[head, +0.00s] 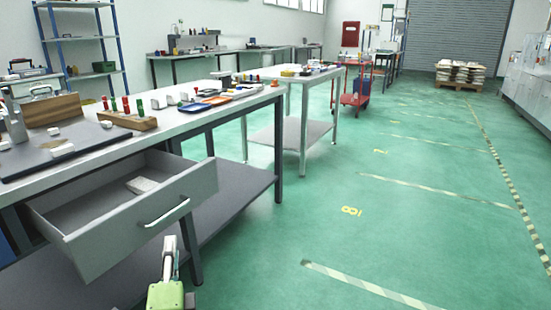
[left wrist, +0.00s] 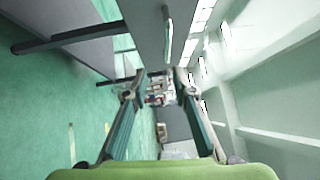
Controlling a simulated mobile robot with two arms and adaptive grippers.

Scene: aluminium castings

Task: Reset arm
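My left gripper (head: 169,250) stands at the bottom of the head view, in front of the open drawer (head: 125,222) and pointing away from me. Its green body is low in the picture, and the fingers show edge-on. In the left wrist view the two fingers of the left gripper (left wrist: 160,90) are spread apart, with a clear gap and nothing between them. The drawer front and its handle (left wrist: 168,38) show beyond the fingers in that sideways view. My right gripper is in neither view.
The drawer sticks out from the workbench (head: 225,108) and holds one pale block (head: 142,185). A dark mat (head: 85,152), a wooden block (head: 128,120) and small coloured parts lie on the bench top. A second table (head: 295,83) stands behind. Green floor on the right is clear.

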